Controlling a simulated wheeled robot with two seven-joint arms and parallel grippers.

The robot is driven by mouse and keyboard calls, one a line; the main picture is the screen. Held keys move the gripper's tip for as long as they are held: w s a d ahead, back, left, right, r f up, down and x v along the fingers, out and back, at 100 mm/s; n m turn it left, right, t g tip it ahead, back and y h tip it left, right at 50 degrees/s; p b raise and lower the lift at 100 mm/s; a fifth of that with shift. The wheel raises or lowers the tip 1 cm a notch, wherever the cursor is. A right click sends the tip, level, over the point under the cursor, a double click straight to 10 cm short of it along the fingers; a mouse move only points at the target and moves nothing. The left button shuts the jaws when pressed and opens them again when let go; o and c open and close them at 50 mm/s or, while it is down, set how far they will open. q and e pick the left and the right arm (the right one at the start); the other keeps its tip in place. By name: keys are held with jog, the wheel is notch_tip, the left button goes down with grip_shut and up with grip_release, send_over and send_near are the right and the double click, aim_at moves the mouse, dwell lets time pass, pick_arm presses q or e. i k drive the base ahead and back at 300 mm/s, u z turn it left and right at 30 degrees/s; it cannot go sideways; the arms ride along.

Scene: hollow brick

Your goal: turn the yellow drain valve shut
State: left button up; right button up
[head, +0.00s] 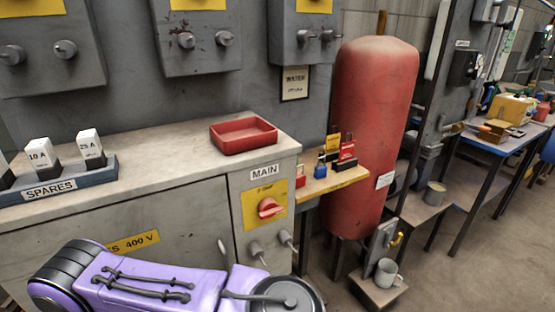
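The yellow drain valve (396,239) is a small handle on a grey upright plate (380,243), low beside the foot of the red tank (372,130). The handle looks tilted, but it is too small to tell how far it is turned. A grey mug (387,272) stands below it on a low stand (376,293). A purple arm link of mine crosses the bottom of the head view, left of the valve and apart from it. Neither of my grippers shows.
A grey cabinet (180,150) with a red MAIN switch (270,208) fills the left. A red tray (243,135) and a SPARES rack (60,185) stand on it. A small wooden shelf (335,183) holds padlocks. Another mug (435,193) stands on a ledge. Open floor lies to the right.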

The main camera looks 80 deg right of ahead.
aim_at(400, 234)
jog(key=z, duration=4.2)
jog(key=i, duration=1.65)
